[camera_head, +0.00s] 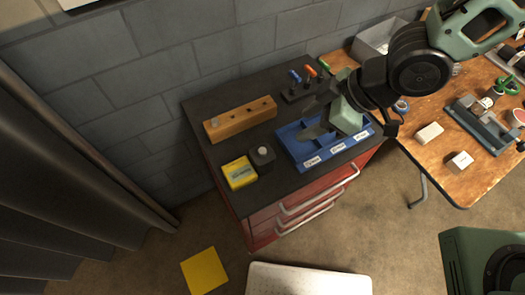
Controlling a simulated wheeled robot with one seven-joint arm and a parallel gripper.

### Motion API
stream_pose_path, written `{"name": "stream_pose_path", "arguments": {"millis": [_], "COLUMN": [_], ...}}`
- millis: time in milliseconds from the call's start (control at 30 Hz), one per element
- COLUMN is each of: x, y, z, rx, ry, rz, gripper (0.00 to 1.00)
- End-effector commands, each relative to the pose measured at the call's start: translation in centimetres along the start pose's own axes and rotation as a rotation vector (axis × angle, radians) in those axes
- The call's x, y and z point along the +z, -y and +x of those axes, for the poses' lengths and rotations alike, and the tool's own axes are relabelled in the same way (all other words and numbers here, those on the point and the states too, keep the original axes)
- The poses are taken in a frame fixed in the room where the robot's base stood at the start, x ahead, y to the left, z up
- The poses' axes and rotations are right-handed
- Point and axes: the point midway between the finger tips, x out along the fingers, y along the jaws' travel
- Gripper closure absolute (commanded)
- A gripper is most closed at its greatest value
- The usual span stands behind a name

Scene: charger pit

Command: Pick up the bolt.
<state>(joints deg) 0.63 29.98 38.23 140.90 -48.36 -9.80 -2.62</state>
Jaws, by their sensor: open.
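My gripper (310,122) is low over the blue tray (293,148), reaching in from the right with its fingers pointing left. It is open, with nothing seen between its fingers. The tray has several compartments and white labels on its front. I cannot make out a bolt for certain in the tray; my gripper hides part of its inside. A small grey round piece (214,122) sits at the left end of the wooden block (240,120) with holes; it may be a bolt head. I cannot tell.
On the dark top of the red cabinet (300,205) are a yellow box (239,173), a black block with a grey knob (262,157) and a rack of blue- and orange-handled tools (302,85). A wooden table (440,165) with several objects stands at right. A block wall is behind.

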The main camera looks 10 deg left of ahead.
Motion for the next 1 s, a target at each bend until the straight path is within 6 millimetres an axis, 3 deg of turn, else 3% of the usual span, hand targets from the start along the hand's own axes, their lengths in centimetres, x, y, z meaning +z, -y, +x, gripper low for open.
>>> {"name": "stream_pose_path", "arguments": {"millis": [33, 500, 833, 1000], "x": [0.3, 0.1, 0.0, 0.0], "y": [0.1, 0.1, 0.3, 0.8], "z": [1.5, 8.7, 10.8, 12.9], "rx": [-0.003, -0.002, -0.001, -0.002], "ry": [0.001, 0.003, 0.003, 0.006], "rz": [-0.002, 0.0, 0.0, 0.001], "gripper": [0.55, 0.55, 0.55, 0.55]}}
